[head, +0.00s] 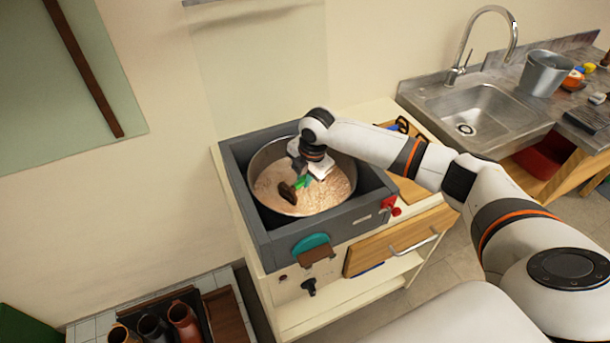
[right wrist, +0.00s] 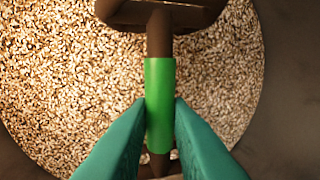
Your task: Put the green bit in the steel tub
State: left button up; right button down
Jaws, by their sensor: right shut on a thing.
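The green bit is a brown bar with a wide brown crosspiece and a green sleeve (right wrist: 160,88). In the head view its brown end (head: 288,192) shows over a round metal drum of pale grains (head: 325,193). My right gripper (head: 303,183) is shut on the green sleeve, one teal finger on each side in the right wrist view (right wrist: 160,112). I cannot tell whether the bit touches the grains. A steel tub (head: 543,74), grey and open-topped, stands on the counter right of the sink. My left gripper is not in view.
The drum sits inside a dark grey square housing (head: 236,190) with a raised rim. A sink (head: 478,113) with a tall curved faucet (head: 487,25) lies between housing and tub. Small coloured items (head: 574,78) stand beside the tub. Brown boots (head: 183,318) are at lower left.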

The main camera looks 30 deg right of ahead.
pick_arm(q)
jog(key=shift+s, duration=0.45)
pick_arm(e)
jog(key=c, duration=1.3)
grip_release()
jog(key=shift+c, duration=0.2)
